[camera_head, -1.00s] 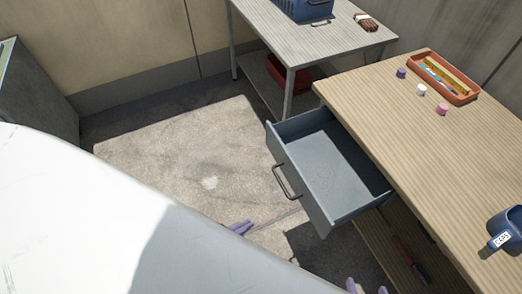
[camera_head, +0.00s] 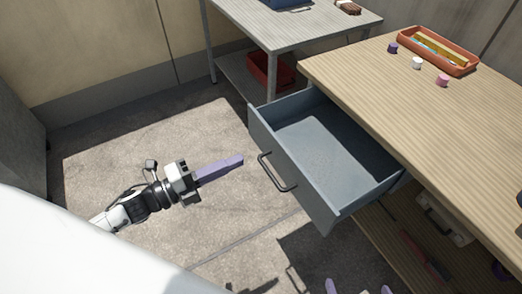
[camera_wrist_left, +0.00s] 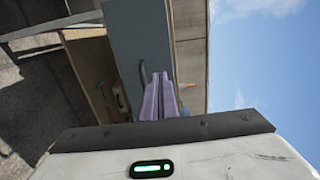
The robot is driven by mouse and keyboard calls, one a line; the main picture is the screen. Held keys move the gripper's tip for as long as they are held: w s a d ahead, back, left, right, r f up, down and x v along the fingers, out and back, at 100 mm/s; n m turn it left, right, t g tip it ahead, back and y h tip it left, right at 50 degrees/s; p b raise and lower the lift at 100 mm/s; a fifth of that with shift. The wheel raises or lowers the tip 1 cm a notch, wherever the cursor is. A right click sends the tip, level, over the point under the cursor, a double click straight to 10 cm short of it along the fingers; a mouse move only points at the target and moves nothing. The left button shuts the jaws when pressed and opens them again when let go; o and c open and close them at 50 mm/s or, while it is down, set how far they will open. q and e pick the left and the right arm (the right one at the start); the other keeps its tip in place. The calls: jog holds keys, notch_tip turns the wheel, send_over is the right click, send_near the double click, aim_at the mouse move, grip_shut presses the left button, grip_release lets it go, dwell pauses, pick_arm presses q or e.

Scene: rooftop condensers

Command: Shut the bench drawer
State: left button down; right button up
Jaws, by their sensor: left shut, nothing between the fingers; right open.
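The bench drawer (camera_head: 318,150) is grey-blue, empty and pulled well out of the wooden bench (camera_head: 430,110). Its front carries a dark bar handle (camera_head: 278,173). My left gripper (camera_head: 241,160) is shut and empty, with its purple fingers pointing at the drawer front. The tips are just left of the handle and look apart from it. In the left wrist view the drawer front (camera_wrist_left: 140,35) stands ahead of the shut fingers (camera_wrist_left: 160,80). My right gripper (camera_head: 358,288) shows only its spread purple fingertips at the bottom edge, below the drawer.
On the bench are an orange tray (camera_head: 438,50) and small purple, white and pink pieces. A grey side table (camera_head: 290,28) stands behind, with a red bin (camera_head: 270,70) on its lower shelf. A lower shelf under the bench holds a few items. The floor left of the drawer is clear.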

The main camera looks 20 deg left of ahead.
aim_at(273, 144)
pick_arm(q)
jog(key=x, duration=0.8)
jog(key=shift+w+d, duration=0.2)
